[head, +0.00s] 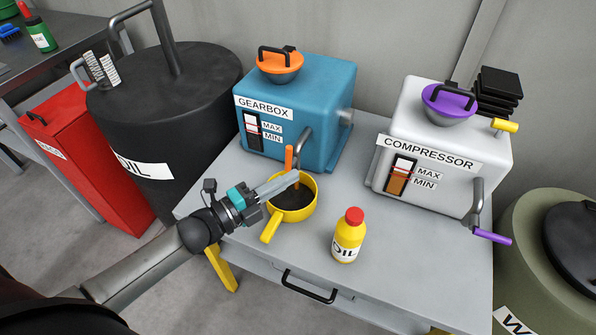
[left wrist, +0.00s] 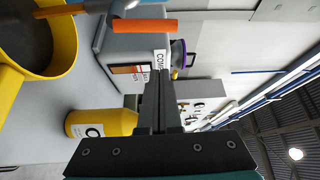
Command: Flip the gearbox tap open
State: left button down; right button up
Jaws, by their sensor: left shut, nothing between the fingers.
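The blue gearbox (head: 316,105) stands at the back of the table. Its tap has a bent grey pipe (head: 303,142) at the front and an orange handle (head: 289,157); the handle also shows in the left wrist view (left wrist: 146,26). A thin orange-brown streak, apparently oil, runs from the spout down into the yellow pan (head: 304,212). My left gripper (head: 296,175) is shut and empty, its tips over the pan and close to the handle. It hides part of the tap in the head view. In the left wrist view its fingers (left wrist: 160,78) are together.
A yellow oil bottle (head: 347,240) with a red cap stands upright right of the pan. The white compressor (head: 440,135) with a purple tap handle (head: 492,236) is at the right. A black oil barrel (head: 165,110) stands left of the table. The table's front right is clear.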

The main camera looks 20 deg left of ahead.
pick_arm(q)
jog(key=v, duration=0.6)
jog(key=shift+a+r, duration=0.2)
pick_arm(e)
jog(key=a, duration=0.1)
jog(key=w+a, duration=0.1)
jog(key=shift+a+r, duration=0.3)
pick_arm(q)
jog(key=shift+s, duration=0.1)
pick_arm(e)
jog(key=shift+s+d, duration=0.1)
jog(key=shift+d, duration=0.15)
